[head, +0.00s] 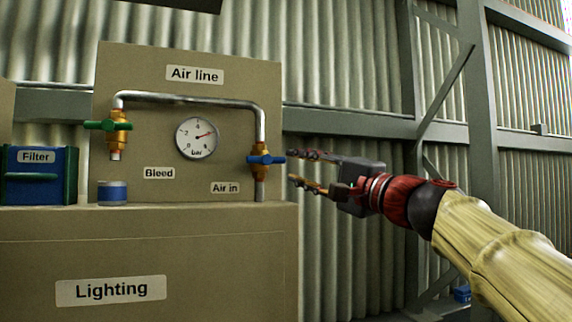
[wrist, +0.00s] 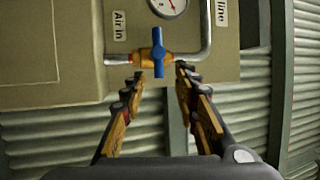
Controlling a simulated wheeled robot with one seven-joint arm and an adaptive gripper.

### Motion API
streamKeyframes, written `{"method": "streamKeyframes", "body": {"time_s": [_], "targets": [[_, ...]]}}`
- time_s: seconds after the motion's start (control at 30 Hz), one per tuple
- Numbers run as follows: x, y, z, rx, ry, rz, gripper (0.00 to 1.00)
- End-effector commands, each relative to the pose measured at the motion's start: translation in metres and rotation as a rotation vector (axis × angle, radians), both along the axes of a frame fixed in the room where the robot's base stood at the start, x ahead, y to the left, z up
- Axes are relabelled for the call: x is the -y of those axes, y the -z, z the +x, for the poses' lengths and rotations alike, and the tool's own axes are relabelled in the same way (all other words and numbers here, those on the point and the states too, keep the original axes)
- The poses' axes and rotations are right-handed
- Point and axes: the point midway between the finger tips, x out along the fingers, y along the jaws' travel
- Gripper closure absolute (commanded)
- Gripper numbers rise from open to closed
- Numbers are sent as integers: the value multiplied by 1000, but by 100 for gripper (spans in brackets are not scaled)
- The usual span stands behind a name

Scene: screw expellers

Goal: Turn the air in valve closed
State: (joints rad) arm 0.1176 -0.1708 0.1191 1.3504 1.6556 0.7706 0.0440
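The air in valve (head: 260,171) sits on the right-hand pipe above the "Air in" label, with an orange body and a blue handle (head: 265,160). The blue handle lies across the pipe, level in the head view. It also shows in the wrist view (wrist: 158,52), upright across the sideways pipe. My gripper (head: 291,166) is open and empty, just right of the handle in the head view. In the wrist view its two fingertips (wrist: 160,75) are spread either side of the handle's near end, with no contact visible.
A bleed valve with a green handle (head: 104,125) hangs on the left pipe end above a blue and white cup (head: 112,193). The pressure gauge (head: 197,138) is between the pipes. A blue filter box (head: 38,175) stands left. Right of the panel is free room before the corrugated wall.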

Motion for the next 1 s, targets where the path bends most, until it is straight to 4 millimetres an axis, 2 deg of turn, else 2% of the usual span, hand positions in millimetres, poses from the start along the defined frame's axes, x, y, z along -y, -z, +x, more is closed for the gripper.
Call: {"method": "streamKeyframes", "body": {"time_s": [0.1,0.27,0.83,0.87,0.93,0.97,1.0], "targets": [[10,4,-12,0,2,0,69],[16,6,-19,1,2,1,69],[15,10,-20,0,3,-22,69],[15,14,-19,-3,5,-38,69],[15,37,-13,-32,17,-95,69],[15,51,-9,-50,22,-125,69],[16,72,-5,-78,28,-167,69]]}}
